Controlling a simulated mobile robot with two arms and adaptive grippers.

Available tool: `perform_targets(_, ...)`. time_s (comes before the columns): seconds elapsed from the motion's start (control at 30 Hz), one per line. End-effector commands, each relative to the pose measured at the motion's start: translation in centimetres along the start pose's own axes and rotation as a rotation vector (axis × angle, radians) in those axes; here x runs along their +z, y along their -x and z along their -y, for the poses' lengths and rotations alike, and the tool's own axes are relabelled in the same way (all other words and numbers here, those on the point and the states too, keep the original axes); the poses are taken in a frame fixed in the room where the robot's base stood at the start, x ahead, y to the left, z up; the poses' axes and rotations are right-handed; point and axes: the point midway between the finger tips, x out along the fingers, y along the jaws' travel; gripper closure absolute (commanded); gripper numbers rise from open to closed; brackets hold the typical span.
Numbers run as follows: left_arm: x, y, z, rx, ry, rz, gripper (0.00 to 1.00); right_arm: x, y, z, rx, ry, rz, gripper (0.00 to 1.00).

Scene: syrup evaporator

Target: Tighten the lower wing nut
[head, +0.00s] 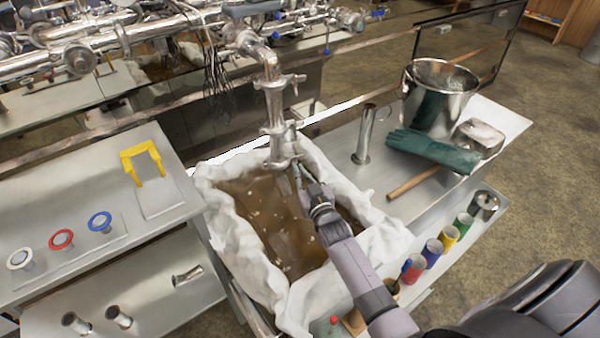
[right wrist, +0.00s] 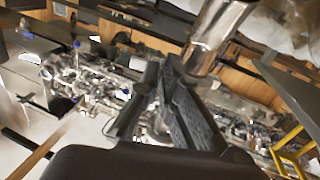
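A shiny vertical pipe (head: 272,105) hangs from the overhead piping into the cloth-lined tub. It has an upper clamp (head: 280,82) and a lower clamp (head: 278,129); a small fitting, perhaps the lower wing nut (head: 294,124), juts from the lower clamp's right side. My right gripper (head: 296,168) points up beside the pipe's lower end, below the lower clamp. In the right wrist view its dark fingers (right wrist: 159,68) lie close together at the tips, with the metal pipe (right wrist: 215,35) beyond to the upper right. No wing nut is clear between them. My left gripper is out of view.
The tub holds brown liquid (head: 262,215) inside a white cloth (head: 235,265). To the right are a metal cylinder (head: 364,135), a wooden-handled tool (head: 412,184), a green glove (head: 432,150) and a steel bucket (head: 438,95). A yellow bracket (head: 141,152) stands on the left bench.

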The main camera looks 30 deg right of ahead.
Motion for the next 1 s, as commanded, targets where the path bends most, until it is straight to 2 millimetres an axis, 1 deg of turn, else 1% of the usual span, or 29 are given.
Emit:
perform_targets(0.03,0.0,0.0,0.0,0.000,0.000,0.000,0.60,0.1,0.0,0.0,0.000,0.000,0.002,0.92)
perform_targets(0.27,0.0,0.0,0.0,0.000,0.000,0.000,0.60,0.0,0.0,0.0,0.000,0.001,0.000,0.76)
perform_targets(0.5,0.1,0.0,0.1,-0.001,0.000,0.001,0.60,0.0,0.0,0.0,0.000,0.001,-0.001,0.76)
perform_targets(0.6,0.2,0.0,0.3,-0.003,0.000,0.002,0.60,0.0,0.3,0.0,0.000,0.001,0.000,0.76)
perform_targets(0.67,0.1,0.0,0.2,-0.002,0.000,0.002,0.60,0.1,0.9,0.0,0.000,0.001,0.001,0.76)
perform_targets(0.9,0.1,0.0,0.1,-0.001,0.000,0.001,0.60,0.1,4.9,0.0,0.000,0.001,0.001,0.76)
perform_targets(1.0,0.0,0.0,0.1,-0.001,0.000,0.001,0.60,0.1,6.3,0.0,0.000,0.001,0.001,0.76)
